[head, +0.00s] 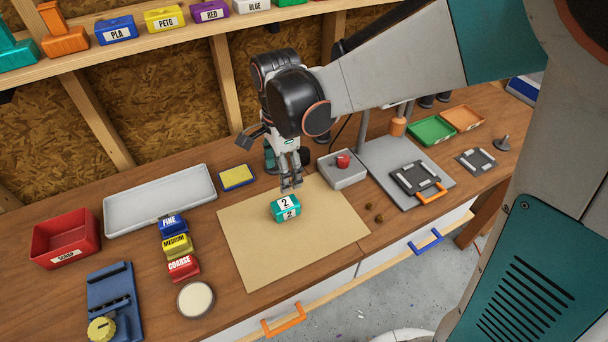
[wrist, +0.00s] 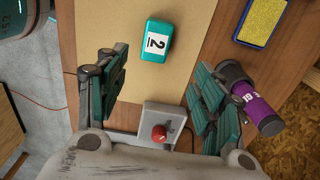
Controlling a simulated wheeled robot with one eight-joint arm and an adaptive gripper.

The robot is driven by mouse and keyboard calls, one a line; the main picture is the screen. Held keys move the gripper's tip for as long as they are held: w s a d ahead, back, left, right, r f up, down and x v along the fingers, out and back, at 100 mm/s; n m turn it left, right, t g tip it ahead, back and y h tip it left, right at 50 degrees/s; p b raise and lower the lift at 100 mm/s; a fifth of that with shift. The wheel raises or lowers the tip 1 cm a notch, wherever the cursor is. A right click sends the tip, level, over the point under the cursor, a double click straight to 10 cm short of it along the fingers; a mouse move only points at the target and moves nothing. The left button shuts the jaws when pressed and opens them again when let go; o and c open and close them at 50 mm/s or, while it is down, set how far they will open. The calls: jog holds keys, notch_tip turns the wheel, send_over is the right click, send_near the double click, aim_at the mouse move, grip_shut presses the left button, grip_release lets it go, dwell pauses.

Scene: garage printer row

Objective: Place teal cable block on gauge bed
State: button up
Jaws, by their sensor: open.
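The teal cable block (head: 285,207) has a white label with a "2" and lies on the tan mat (head: 245,245) in the head view. The teal block also shows in the wrist view (wrist: 150,52), beyond my fingertips. My gripper (head: 291,184) is open and empty, pointing down just behind the block and apart from it. In the wrist view its fingers (wrist: 160,80) are spread wide. A dark square frame with light bars and an orange handle (head: 416,179) sits on a grey base at right. A smaller dark plate with light bars (head: 477,160) lies further right. I cannot tell which is the gauge bed.
A purple cylinder (wrist: 258,108) is beside my fingers in the wrist view. Yellow sponge (head: 237,178), labelled blocks (head: 177,245) and a white tray (head: 160,200) are at left. The mat's front is clear.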

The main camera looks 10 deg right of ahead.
aim_at(285, 203)
notch_tip(285, 203, down, 8)
jog(key=shift+r+b, duration=0.15)
jog(key=shift+b, duration=1.05)
jog(key=shift+s+f+b, duration=0.15)
jog(key=shift+f+b, duration=0.5)
jog(key=shift+f, duration=0.85)
jog(key=shift+s+f+b, duration=0.15)
jog(key=shift+f+b, duration=0.45)
jog(key=shift+f, duration=0.9)
jog(key=c, duration=1.3)
jog(key=shift+o, duration=0.2)
jog(key=shift+r, duration=0.2)
